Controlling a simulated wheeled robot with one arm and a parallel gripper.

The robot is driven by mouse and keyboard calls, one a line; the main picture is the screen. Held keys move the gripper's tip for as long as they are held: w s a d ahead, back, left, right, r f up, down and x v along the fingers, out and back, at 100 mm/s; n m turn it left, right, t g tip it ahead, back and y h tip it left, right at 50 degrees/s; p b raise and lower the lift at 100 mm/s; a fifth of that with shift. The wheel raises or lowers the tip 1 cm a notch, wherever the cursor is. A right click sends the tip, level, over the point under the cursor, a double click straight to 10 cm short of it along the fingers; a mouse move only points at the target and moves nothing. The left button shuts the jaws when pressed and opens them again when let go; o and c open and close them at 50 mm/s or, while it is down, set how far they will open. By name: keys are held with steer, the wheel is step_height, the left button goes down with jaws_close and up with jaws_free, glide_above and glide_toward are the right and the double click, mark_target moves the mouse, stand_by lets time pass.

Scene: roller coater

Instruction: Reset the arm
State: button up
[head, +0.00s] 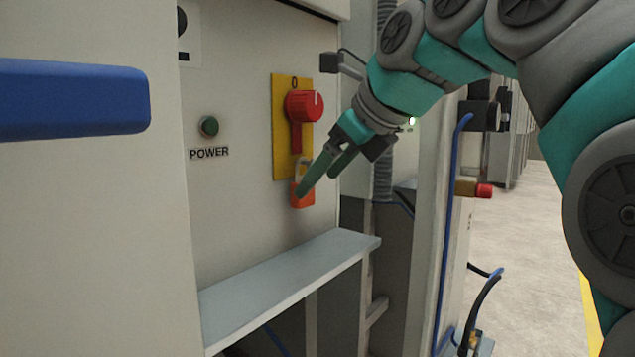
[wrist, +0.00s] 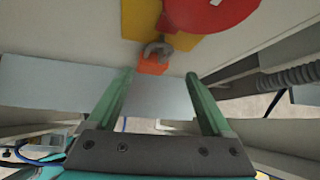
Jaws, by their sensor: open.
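My gripper (head: 322,178) is open in front of the machine panel, with its green fingers pointing down and left in the head view. In the wrist view my gripper (wrist: 157,88) shows its two fingers apart with nothing held between them. An orange padlock (head: 303,194) with a grey shackle hangs below the red rotary switch (head: 304,106) on a yellow plate (head: 283,130). In the head view a fingertip partly overlaps the padlock. The wrist view shows the padlock (wrist: 153,66) beyond the fingertips; I cannot tell whether they touch.
A grey shelf (head: 290,275) juts out below the panel. A blue handle (head: 70,100) stands at the near left. A post with blue cables (head: 447,220) is right of my gripper. Open floor (head: 530,240) lies at the right.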

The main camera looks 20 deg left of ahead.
steer(key=v, duration=0.5)
steer(key=s+d+f+n+g+h, duration=0.15)
steer(key=d+f+n, duration=0.4)
steer(key=f, duration=0.65)
steer(key=s+d+f+n+g+h, duration=0.1)
steer(key=s+d+f+n+h, duration=0.2)
steer(key=d+f+n, duration=0.55)
steer(key=s+d+f+n+g+h, duration=0.1)
steer(key=s+d+f, duration=0.4)
steer(key=s+f, duration=0.5)
steer(key=s+d+f+n+g+h, duration=0.2)
steer(key=s+d+f+n, duration=0.4)
steer(key=s+f, duration=0.5)
step_height(320, 180, down, 5)
steer(key=shift+d+f+n+g, duration=0.1)
steer(key=shift+d+n+g, duration=0.15)
steer(key=shift+g, duration=0.5)
